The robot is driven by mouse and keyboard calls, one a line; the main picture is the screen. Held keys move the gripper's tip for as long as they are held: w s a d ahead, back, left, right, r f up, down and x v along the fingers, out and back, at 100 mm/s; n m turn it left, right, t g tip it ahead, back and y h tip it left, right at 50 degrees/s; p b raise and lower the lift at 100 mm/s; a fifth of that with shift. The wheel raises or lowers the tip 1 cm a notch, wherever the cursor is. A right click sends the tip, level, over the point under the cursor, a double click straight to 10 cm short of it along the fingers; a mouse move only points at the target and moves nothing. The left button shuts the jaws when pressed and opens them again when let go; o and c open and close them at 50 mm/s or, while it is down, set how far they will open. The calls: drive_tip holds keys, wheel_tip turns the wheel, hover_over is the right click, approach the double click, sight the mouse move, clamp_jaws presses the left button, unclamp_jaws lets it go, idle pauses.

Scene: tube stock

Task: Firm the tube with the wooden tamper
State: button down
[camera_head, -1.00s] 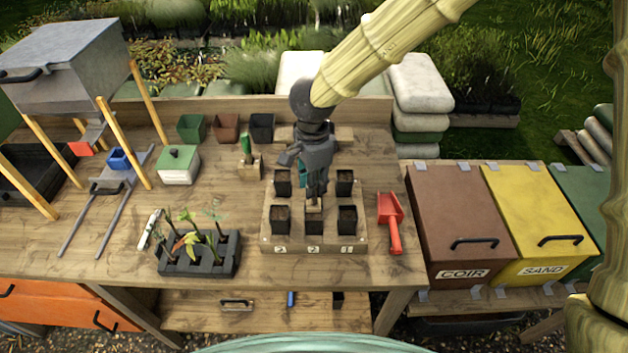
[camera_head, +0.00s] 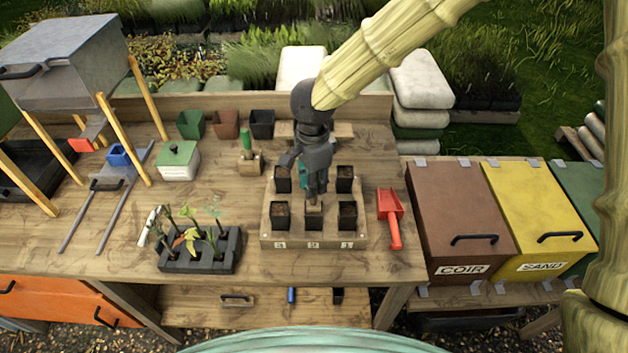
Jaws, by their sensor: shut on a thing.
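My gripper (camera_head: 316,190) is shut on the wooden tamper (camera_head: 314,206), whose pale block shows below the fingers. The tamper is over the mouth of the front middle black tube (camera_head: 314,222), above the label 2. I cannot tell whether it presses on the fill inside, as the block covers the tube's top. The tube stands in a wooden rack (camera_head: 270,242) labelled 3, 2, 1. Dark fill shows in the front left tube (camera_head: 281,216) and the front right tube (camera_head: 347,215). Two back tubes show beside my gripper, which hides the back middle of the rack.
A red scoop (camera_head: 391,216) lies right of the rack. A black seedling tray (camera_head: 232,264) stands to the left. A green-handled tool (camera_head: 247,142) stands in a wooden block behind. Coir (camera_head: 455,215) and sand (camera_head: 535,215) bins are on the right. Empty pots line the back.

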drive_tip(key=shift+f, duration=0.9)
drive_tip(key=shift+f+p, duration=0.7)
drive_tip(key=shift+p, duration=0.6)
idle(3.0)
drive_tip(key=shift+r, duration=0.1)
drive_tip(key=shift+r+p, duration=0.95)
drive_tip(key=shift+r, duration=4.5)
